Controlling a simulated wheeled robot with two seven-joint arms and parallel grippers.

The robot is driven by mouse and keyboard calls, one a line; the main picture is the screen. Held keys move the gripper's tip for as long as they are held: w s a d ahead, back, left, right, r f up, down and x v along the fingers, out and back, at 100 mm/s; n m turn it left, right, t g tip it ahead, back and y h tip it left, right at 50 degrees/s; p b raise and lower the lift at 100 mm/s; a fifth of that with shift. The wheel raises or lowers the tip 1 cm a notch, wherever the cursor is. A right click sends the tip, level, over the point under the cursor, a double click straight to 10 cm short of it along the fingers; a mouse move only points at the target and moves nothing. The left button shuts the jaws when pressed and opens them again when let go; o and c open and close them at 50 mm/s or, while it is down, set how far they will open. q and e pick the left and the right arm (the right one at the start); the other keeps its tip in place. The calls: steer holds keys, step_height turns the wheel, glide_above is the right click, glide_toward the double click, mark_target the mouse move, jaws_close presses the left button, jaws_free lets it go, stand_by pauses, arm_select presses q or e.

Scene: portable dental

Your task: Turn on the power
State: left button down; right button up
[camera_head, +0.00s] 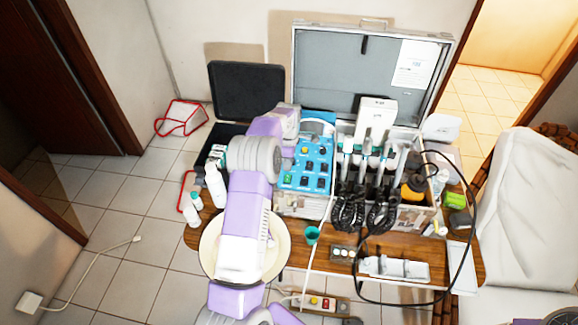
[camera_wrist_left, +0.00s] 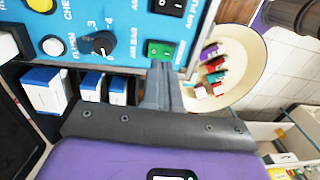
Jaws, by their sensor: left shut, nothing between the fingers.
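The blue control panel (camera_head: 313,185) sits inside the open case on the table. It carries switches and knobs, and it also shows in the left wrist view (camera_wrist_left: 75,18). A green rocker switch (camera_wrist_left: 160,49) is near the panel's edge, beside a black numbered dial (camera_wrist_left: 99,44). My left gripper (camera_wrist_left: 164,68) is shut and empty, its fingertips right by the green switch. I cannot tell whether they touch it. In the head view my purple left arm covers the panel's left side and hides most of this gripper. My right gripper is not in view.
The open case lid (camera_head: 345,75) stands behind the panel. Handpieces with coiled black cords (camera_head: 350,208) stand right of it. A cream bowl (camera_head: 210,250) and white bottles (camera_head: 216,185) are on the left. A power strip (camera_head: 318,303) lies at the front.

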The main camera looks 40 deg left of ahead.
mark_target(288, 175)
arm_select(q)
step_height(288, 175, up, 10)
steer(key=shift+w+a, duration=0.15)
steer(key=shift+w, duration=0.15)
steer(key=shift+f, duration=0.1)
